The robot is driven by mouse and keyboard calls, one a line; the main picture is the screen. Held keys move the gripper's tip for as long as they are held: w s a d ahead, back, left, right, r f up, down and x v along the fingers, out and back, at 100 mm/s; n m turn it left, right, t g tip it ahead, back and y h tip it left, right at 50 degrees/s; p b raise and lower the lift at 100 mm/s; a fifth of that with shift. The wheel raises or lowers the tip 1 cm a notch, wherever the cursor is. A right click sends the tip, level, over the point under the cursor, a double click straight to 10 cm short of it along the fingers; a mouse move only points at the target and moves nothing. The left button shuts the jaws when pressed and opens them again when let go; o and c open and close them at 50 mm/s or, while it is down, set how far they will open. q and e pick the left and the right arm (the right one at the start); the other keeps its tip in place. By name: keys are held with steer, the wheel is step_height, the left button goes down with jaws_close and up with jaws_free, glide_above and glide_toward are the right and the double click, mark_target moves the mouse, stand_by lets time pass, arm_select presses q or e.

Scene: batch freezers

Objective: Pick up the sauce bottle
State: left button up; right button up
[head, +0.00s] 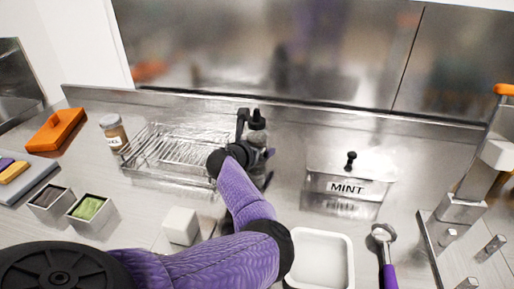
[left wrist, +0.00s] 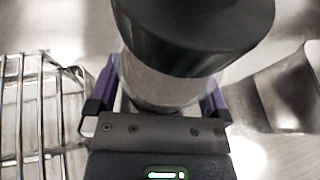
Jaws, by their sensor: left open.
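The sauce bottle (head: 257,121), clear with a black cap, stands upright just right of the wire rack, partly hidden behind my left gripper (head: 256,148). In the left wrist view its black cap (left wrist: 200,30) fills the upper middle, with the clear body (left wrist: 165,85) below it. My left gripper in that view (left wrist: 160,95) is open, with one purple-edged finger on each side of the bottle's body. I cannot tell whether the fingers touch it. My right gripper is not in view.
A wire rack (head: 150,150) stands close left of the bottle, and a brown jar (head: 113,130) stands beyond it. A lidded MINT container (head: 345,187) is on the right. A white block (head: 180,225), white tray (head: 322,235) and purple-handled scoop (head: 388,255) lie nearer.

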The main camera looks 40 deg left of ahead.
mark_target(255, 115)
arm_select(q)
steer(key=c, duration=1)
step_height(255, 115, up, 10)
steer(key=p, duration=0.4)
steer(key=shift+f, duration=0.25)
steer(key=shift+c, duration=0.2)
steer(key=shift+r, duration=0.3)
